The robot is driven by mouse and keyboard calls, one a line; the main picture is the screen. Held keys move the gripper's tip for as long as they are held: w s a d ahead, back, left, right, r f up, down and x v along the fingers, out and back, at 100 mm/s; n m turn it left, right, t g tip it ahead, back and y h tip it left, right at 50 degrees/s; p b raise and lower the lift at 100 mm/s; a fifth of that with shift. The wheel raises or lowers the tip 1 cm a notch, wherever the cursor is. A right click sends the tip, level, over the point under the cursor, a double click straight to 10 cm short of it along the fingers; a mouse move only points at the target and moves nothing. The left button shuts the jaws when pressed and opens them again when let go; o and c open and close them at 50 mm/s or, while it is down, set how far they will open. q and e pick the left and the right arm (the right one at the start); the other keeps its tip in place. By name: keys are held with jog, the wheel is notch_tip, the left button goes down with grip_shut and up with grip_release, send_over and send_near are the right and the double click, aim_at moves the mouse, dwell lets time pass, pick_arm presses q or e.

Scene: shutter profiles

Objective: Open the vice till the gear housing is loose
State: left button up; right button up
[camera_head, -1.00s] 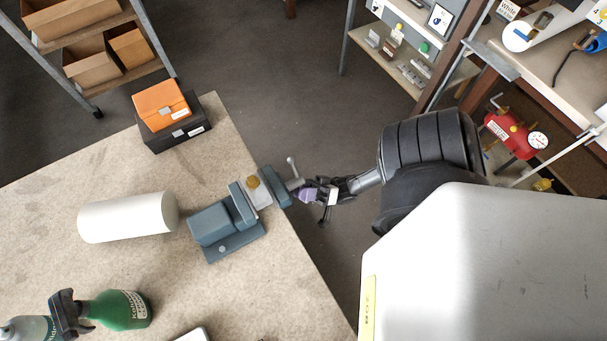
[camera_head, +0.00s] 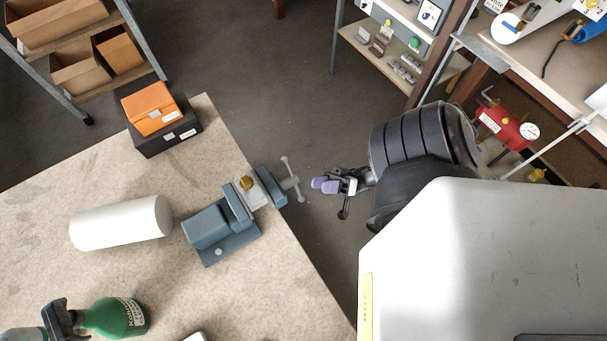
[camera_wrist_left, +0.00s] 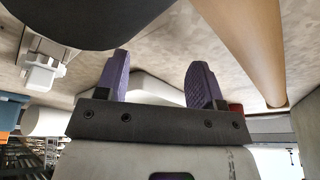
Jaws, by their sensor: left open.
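The blue-grey vice (camera_head: 207,228) stands at the right edge of the bench. The gear housing (camera_head: 259,194), a light grey block with a brass-coloured round part on top, sits between the vice jaws; I cannot see whether there is a gap. The vice handle (camera_head: 292,180), a grey bar on the screw, sticks out beyond the bench edge. My right gripper (camera_head: 325,185) is to the right of the handle, clear of it, its purple fingers slightly apart and empty. My left gripper (camera_wrist_left: 160,62) shows in the left wrist view, open with nothing between its purple fingers.
A white cylinder (camera_head: 120,222) lies left of the vice. An orange box (camera_head: 151,107) sits on a black box (camera_head: 170,139) at the bench's back corner. A green spray bottle (camera_head: 117,317) lies at the front. Shelves stand at back left and right.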

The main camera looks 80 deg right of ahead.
jog(key=shift+s+d, duration=0.35)
jog(key=shift+s, duration=0.45)
jog(key=shift+s+d, duration=0.4)
jog(key=shift+s, duration=0.4)
jog(key=shift+s+d, duration=0.35)
jog(key=shift+s, duration=0.45)
jog(key=shift+o, duration=0.4)
